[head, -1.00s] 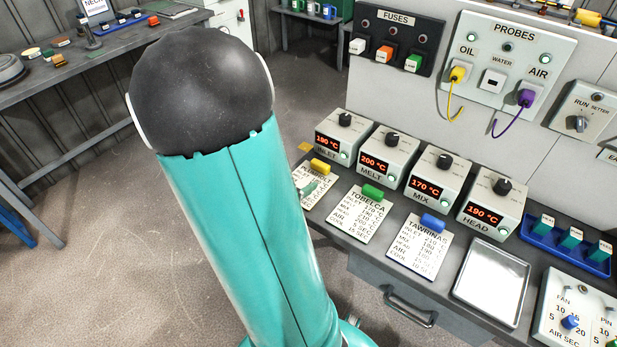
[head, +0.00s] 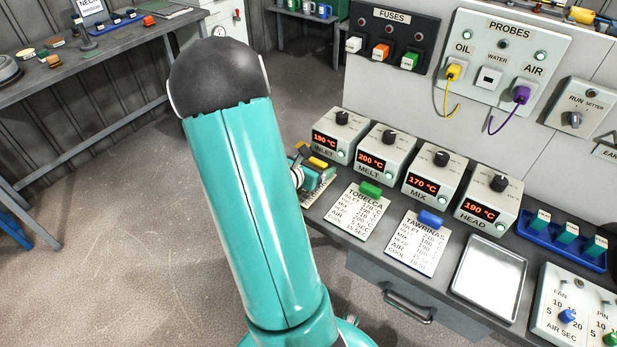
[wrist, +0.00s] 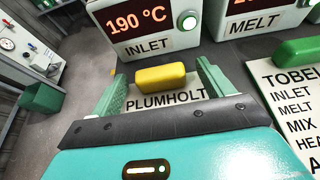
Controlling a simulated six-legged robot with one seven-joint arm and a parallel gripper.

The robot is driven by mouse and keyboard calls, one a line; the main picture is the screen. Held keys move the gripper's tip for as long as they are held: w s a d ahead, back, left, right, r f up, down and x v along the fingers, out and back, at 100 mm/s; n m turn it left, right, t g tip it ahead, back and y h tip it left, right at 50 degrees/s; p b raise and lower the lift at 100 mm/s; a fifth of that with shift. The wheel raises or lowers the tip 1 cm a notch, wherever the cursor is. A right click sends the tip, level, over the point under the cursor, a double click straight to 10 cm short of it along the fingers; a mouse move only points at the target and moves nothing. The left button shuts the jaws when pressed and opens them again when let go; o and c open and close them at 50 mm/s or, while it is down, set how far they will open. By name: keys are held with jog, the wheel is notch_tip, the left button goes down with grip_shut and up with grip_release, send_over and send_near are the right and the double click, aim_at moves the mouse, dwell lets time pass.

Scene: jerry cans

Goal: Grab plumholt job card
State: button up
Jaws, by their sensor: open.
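The Plumholt job card (wrist: 180,99) is a white card with a yellow block handle (wrist: 160,76) on it, lying on the bench before the inlet unit. In the wrist view my open gripper (wrist: 162,82) has one green finger on each side of the yellow handle, with a gap on both sides. The lower part of the card is hidden by my gripper's body. In the head view the card's yellow handle (head: 318,162) shows just past my gripper (head: 314,167), and my arm covers much of the card.
The Tobelca card (head: 360,211) with a green handle and the Tawrinas card (head: 418,242) with a blue handle lie to the right. The inlet unit (head: 336,136) stands close behind the Plumholt card. An empty metal tray (head: 489,279) lies farther right.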

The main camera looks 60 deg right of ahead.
jog(key=c, duration=1.1)
jog(key=shift+w+r, duration=0.1)
jog(key=shift+r, duration=0.15)
